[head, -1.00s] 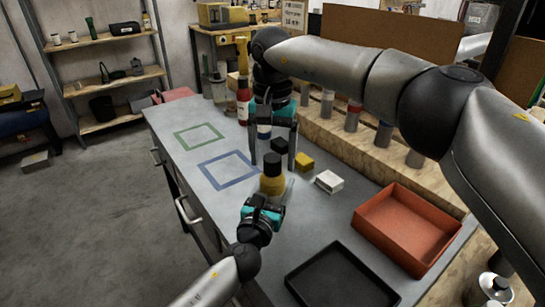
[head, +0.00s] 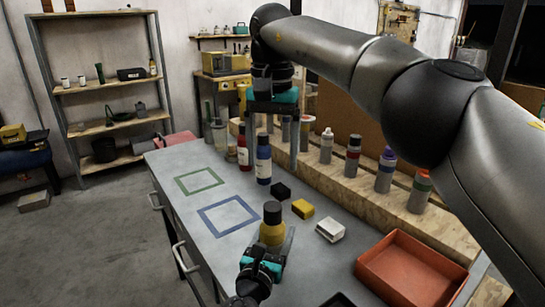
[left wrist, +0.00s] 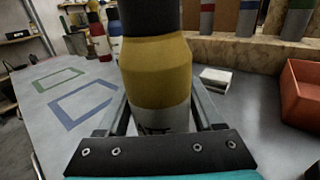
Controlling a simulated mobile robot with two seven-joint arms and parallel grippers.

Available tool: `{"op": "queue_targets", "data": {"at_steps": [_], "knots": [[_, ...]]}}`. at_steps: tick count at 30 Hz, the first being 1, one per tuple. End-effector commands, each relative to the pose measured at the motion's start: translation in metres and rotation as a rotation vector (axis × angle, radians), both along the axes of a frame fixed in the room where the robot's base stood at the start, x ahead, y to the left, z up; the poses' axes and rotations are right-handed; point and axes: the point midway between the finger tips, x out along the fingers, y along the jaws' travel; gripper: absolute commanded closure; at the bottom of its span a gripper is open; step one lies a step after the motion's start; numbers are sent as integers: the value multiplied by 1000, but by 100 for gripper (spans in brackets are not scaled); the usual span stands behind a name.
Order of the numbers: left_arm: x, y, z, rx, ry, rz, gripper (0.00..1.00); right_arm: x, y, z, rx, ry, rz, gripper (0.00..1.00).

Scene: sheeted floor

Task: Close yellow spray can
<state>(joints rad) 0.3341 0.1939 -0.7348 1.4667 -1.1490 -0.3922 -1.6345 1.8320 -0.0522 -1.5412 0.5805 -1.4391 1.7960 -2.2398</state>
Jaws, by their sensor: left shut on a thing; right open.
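The yellow spray can (head: 272,234) stands upright at the near part of the bench with a black cap-like top (head: 272,211) on it. I cannot tell how firmly that top sits. My left gripper (head: 266,252) is shut around the can's lower body. The left wrist view shows the can (left wrist: 157,72) between both fingers, its black top cut off by the upper edge. My right gripper (head: 273,155) is open and empty, fingers down, above and behind the can and clear of its top.
A blue bottle (head: 263,165) and a red bottle (head: 243,155) stand behind. An orange tray (head: 415,275) is front right. Green (head: 200,181) and blue (head: 228,215) outlines are bare.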

Motion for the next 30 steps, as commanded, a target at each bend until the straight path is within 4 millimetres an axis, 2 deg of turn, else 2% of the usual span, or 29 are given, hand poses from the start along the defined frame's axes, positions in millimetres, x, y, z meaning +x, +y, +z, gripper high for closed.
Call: {"op": "queue_targets", "data": {"at_steps": [1,2,9,10,20,26,30], "knots": [[0,0,-1,0,1,0,100,0,0,0,0,0,0,19],[0,0,-1,0,1,0,30,0,0,0,0,0,0,19],[0,0,-1,0,1,0,3,0,0,0,0,0,-1,19],[0,0,-1,0,1,0,0,0,0,0,0,0,-1,19],[-4,1,0,0,1,0,0,0,0,1,0,0,-1,19],[-29,9,0,0,3,-1,0,0,0,8,0,0,-1,19],[-57,17,-1,1,4,-1,0,0,0,13,0,0,-1,19]]}}
